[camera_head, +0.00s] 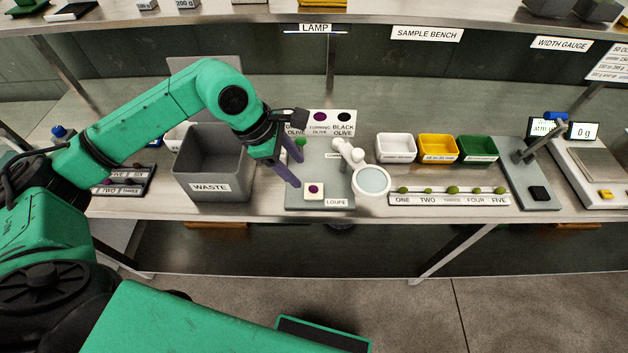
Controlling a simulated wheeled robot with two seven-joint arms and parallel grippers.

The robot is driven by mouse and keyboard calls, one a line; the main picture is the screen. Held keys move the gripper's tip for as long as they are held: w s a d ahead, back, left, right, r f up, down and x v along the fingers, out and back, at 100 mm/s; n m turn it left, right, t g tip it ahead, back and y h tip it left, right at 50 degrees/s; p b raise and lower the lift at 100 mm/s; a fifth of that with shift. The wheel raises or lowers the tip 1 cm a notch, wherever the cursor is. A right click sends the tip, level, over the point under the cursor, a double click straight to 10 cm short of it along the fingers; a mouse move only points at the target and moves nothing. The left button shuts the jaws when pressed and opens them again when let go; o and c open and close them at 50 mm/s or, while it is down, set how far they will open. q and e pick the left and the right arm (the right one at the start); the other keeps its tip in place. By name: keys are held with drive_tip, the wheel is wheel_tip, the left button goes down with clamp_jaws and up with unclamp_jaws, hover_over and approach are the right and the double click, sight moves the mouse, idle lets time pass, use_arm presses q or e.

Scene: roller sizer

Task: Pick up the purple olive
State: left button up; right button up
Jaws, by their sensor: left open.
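The purple olive (314,189) sits on a small white pad (322,194) on the grey base of the loupe stand (344,203). My left gripper (299,173) comes in from the left and is open and empty. Its two dark purple-grey fingers point down and to the right. The fingertips are just up and left of the olive in the picture, apart from it. The height of the tips above the pad is hard to tell. My right gripper is not in view.
The round loupe lens (373,181) stands right of the olive. The grey waste bin (213,190) is to the left. A strip (450,201) holds several green olives. White (396,156), yellow (438,157) and green (478,158) trays stand behind it. An olive colour card (332,116) is behind the stand.

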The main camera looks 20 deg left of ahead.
sight(312, 187)
use_arm(q)
drive_tip(key=x, duration=0.3)
drive_tip(key=shift+p, duration=0.4)
drive_tip(key=p+x, duration=0.2)
drive_tip(key=x, duration=0.3)
drive_tip(key=shift+a+f+p, duration=0.1)
drive_tip(key=shift+f+p, duration=0.15)
drive_tip(key=shift+p, duration=0.1)
drive_tip(key=shift+f, duration=0.15)
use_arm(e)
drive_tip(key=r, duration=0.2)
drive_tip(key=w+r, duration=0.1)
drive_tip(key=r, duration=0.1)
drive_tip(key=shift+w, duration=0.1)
use_arm(q)
drive_tip(key=shift+w, duration=0.1)
drive_tip(key=c, duration=0.9)
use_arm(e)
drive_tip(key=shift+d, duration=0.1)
